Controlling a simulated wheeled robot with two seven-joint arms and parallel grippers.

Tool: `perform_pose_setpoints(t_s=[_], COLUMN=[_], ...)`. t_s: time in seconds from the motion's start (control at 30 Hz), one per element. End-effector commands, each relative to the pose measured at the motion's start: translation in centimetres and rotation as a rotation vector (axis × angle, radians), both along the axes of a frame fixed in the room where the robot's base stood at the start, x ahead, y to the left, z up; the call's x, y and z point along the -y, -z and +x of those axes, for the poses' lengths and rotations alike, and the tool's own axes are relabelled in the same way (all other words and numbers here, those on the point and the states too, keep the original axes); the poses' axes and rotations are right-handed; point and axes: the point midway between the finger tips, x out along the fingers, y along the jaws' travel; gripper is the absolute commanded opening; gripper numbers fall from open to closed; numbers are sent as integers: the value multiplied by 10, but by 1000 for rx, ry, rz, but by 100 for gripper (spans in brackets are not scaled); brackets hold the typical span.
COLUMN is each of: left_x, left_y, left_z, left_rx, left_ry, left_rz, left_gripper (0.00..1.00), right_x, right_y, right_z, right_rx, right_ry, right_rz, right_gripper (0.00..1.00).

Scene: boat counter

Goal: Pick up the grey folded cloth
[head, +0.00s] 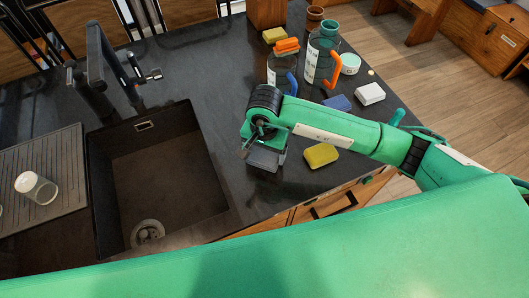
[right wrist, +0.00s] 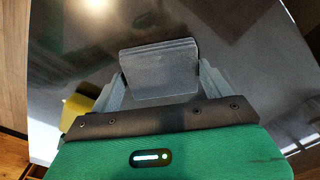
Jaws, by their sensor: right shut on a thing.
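The grey folded cloth (right wrist: 160,72) shows in the right wrist view as a small layered block between the two fingers of my right gripper (right wrist: 160,85). The fingers touch its left and right sides, and my right gripper is shut on it. In the head view the cloth (head: 263,160) is at the tip of my right gripper (head: 262,148), over the dark counter to the right of the sink. I cannot tell whether it is clear of the counter. My left gripper is not in view.
A yellow sponge (head: 321,155) lies right of my right gripper, near the counter's front edge. The sink (head: 155,175) is open at the left.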

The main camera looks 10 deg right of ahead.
Motion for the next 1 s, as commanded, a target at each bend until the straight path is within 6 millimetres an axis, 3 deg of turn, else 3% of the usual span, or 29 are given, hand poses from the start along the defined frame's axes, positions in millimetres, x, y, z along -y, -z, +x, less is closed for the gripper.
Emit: perform_pose_setpoints(t_s=[0.27, 0.8, 1.0], left_x=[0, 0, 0], left_y=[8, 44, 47], left_z=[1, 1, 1], left_rx=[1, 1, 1], left_ry=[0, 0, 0], left_rz=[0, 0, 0], left_gripper=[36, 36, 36], right_x=[0, 0, 0], right_y=[-20, -147, -175], right_z=[1, 1, 1], right_rx=[4, 6, 4], right_ry=[0, -2, -1], right_rz=[1, 1, -1], right_gripper=[55, 55, 55])
